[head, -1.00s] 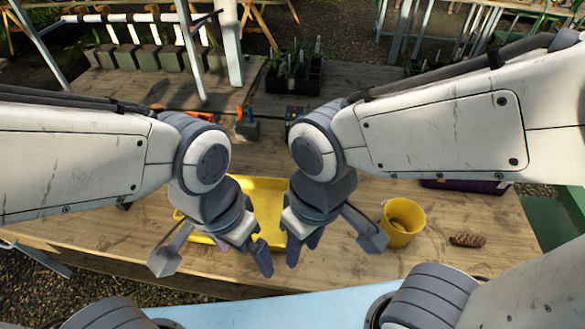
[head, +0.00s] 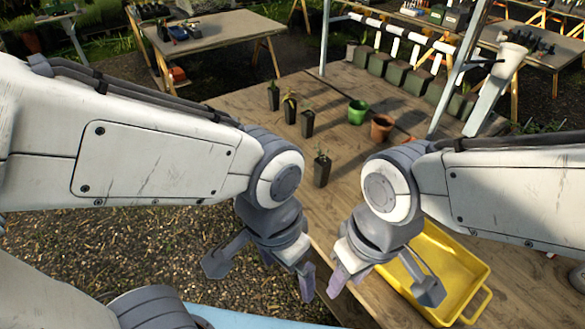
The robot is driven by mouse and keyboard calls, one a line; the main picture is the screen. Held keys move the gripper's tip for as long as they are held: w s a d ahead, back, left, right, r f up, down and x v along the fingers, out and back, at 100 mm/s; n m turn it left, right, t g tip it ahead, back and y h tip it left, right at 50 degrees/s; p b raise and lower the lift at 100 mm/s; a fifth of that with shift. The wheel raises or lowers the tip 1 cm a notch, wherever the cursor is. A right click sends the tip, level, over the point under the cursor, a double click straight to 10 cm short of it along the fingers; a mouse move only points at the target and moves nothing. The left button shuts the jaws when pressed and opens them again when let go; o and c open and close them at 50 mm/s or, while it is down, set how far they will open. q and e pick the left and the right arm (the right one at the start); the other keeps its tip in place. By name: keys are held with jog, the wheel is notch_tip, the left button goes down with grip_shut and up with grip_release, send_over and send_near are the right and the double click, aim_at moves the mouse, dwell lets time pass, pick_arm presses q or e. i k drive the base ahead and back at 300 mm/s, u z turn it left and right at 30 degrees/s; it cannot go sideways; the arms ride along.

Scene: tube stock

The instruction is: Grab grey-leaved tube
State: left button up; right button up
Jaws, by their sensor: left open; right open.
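Several dark plant tubes stand upright on the wooden bench in the head view. One (head: 322,168) is nearest my arms with a small plant. Three more, at the left (head: 273,96), middle (head: 290,110) and right (head: 307,123), form a row farther back. The leaves are small, and I cannot tell which tube is grey-leaved. My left gripper (head: 262,271) is open and empty, in front of the bench edge and apart from the tubes. My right gripper (head: 384,287) is open and empty, by the near edge beside the yellow tray.
A yellow tray (head: 482,275) lies at the right, partly behind my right arm. A green pot (head: 358,112) and a terracotta pot (head: 382,127) stand right of the tubes. Grey-green block-like containers (head: 395,73) line the back. A separate table (head: 215,36) stands at the back left.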

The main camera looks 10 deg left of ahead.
aim_at(323, 165)
jog(key=u, duration=0.95)
jog(key=i, duration=1)
jog(key=z, duration=2.4)
